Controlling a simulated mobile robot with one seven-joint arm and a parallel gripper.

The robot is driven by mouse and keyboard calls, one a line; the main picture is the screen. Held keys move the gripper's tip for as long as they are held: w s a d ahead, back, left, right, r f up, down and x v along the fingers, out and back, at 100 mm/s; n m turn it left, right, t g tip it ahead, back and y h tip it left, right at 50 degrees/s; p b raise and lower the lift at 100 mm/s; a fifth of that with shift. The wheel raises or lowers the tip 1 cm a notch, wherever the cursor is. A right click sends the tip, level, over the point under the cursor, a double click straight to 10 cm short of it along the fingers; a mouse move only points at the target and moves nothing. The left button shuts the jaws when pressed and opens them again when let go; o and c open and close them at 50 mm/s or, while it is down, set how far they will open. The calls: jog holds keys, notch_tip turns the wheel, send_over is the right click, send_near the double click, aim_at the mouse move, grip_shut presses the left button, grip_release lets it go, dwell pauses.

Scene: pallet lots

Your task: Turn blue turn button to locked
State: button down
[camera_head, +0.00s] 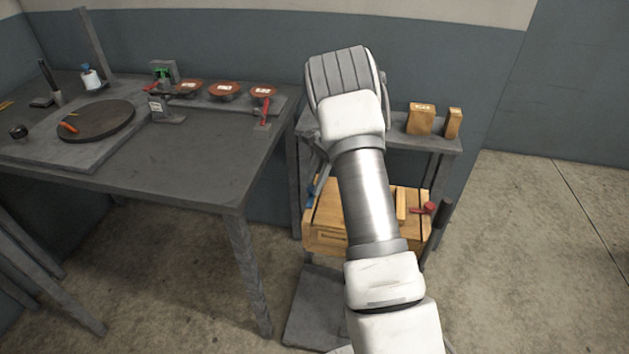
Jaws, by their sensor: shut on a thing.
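A wooden crate (325,239) stands on a low support under the right-hand shelf. A small blue part (310,194), which looks like the blue turn button, shows at the crate's left side. It is small and partly covered, so I cannot tell whether it is turned to locked. A red turn button (424,208) sits at the crate's right side. My arm rises across the middle of the view, bends at its top and hides much of the crate. My gripper is hidden behind my own arm, so its contact with the blue part cannot be seen.
A grey table (190,165) at left bears a dark round disc (96,121), several brown round pieces and a red-handled clamp (264,105). Two wooden blocks (421,119) stand on the grey shelf (440,144). Floor at right is clear.

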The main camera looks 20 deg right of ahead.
jog(key=n+p, duration=0.1)
jog(key=n, duration=0.1)
jog(key=n+g+p, duration=0.1)
jog(key=n, duration=0.1)
jog(key=shift+w+a+r+g, duration=0.1)
jog(key=shift+w+g, duration=0.1)
jog(key=shift+g, duration=0.1)
jog(key=n+h, duration=0.1)
jog(key=n, duration=0.1)
jog(key=n+g+p, duration=0.1)
jog(key=n, duration=0.1)
jog(key=shift+w+a+n+h+p, duration=0.1)
jog(key=shift+n+h+p, duration=0.2)
jog(key=shift+n+h, duration=0.1)
jog(key=n, duration=0.2)
jog(key=n+h, duration=0.1)
jog(key=n, duration=0.1)
jog(key=shift+a+g+h+p, duration=0.15)
jog(key=shift+g+h+p, duration=0.15)
jog(key=shift+g+p, duration=0.1)
jog(key=n, duration=0.2)
jog(key=n+h, duration=0.1)
jog(key=n, duration=0.1)
jog(key=shift+a+n+h, duration=0.15)
jog(key=shift+n+h, duration=0.15)
jog(key=c, duration=0.5)
grip_release()
